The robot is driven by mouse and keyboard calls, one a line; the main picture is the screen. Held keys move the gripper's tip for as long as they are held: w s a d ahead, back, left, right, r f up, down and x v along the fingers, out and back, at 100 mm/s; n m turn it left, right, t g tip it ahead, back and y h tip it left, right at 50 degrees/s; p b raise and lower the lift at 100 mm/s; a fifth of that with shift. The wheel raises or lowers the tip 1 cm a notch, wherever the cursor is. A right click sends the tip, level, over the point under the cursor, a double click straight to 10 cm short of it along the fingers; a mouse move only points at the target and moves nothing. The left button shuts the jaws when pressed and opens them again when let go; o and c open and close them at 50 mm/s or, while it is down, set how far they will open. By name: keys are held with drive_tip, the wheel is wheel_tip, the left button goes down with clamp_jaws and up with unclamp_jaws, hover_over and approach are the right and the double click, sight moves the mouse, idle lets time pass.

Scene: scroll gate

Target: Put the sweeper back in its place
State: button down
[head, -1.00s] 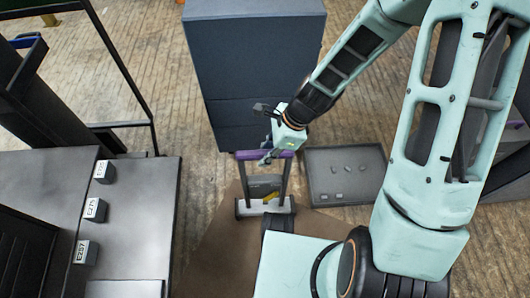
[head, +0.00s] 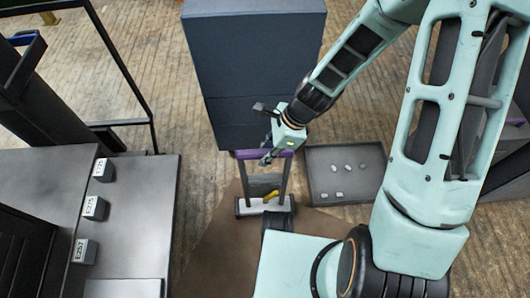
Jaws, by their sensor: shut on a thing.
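The sweeper (head: 264,207) stands upright on the floor in front of a dark cabinet, in the middle of the head view. It has a purple top bar, two grey side posts and a pale base with a yellow part near it. My gripper (head: 268,157) is at the purple bar and shut on it, coming from the upper right. The fingertips are small and partly hidden against the bar. I cannot tell which spot is the sweeper's place.
The dark cabinet (head: 256,65) stands right behind the sweeper. A shallow grey tray (head: 346,182) with several small pale pieces lies to the right. A dark counter (head: 140,215) with labelled blocks is at left. A brown mat (head: 215,250) lies in front.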

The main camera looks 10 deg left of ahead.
drive_tip(key=c, duration=1.7)
unclamp_jaws()
drive_tip(key=shift+d, duration=0.1)
drive_tip(key=v, duration=1.2)
